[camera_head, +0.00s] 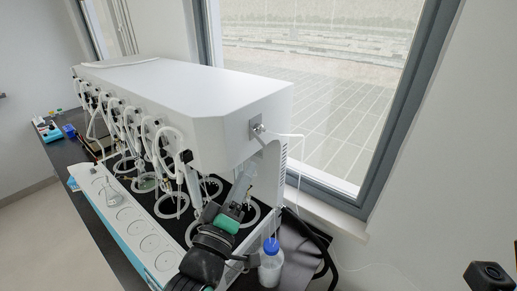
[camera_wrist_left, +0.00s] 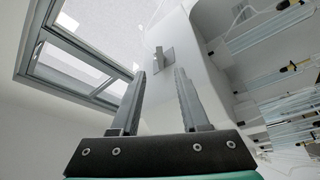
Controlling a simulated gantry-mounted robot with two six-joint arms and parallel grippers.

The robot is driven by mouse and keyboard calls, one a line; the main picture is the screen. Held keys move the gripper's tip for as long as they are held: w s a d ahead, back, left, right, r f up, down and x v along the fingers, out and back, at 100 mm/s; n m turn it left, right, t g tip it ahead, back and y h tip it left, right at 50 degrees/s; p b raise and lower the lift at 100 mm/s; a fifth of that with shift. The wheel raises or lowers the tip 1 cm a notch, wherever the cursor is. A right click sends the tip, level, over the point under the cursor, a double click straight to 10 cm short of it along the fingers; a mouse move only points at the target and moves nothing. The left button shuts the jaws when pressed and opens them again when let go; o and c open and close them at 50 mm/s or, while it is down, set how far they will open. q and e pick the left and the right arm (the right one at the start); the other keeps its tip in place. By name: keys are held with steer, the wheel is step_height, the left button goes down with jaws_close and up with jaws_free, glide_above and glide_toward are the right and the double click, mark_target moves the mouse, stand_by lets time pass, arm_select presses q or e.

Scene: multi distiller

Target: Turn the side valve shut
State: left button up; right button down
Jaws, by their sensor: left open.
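The side valve (camera_head: 257,129) is a small grey fitting on a square plate, on the near end face of the white distiller (camera_head: 190,95). In the left wrist view the valve (camera_wrist_left: 165,55) shows as a grey plate with a raised handle, beyond and roughly between the fingertips. My left gripper (camera_head: 245,174) is open and empty, below the valve in the head view and pointing up toward it. In the left wrist view its two fingers (camera_wrist_left: 160,73) stand apart with a gap to the valve. My right gripper is not seen.
A blue-capped bottle (camera_head: 271,262) stands close beside my left arm. Tubes and glassware hang along the distiller's front, above a white base (camera_head: 125,228) with round marks. A window (camera_head: 330,90) is behind. A thin white tube runs from the valve toward the right.

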mark_target(261, 142)
arm_select(q)
steer(key=x, duration=0.9)
steer(key=shift+w+d+r+b, duration=0.1)
steer(key=shift+w+d+b, duration=0.05)
steer(key=shift+w+b, duration=0.2)
jaws_close()
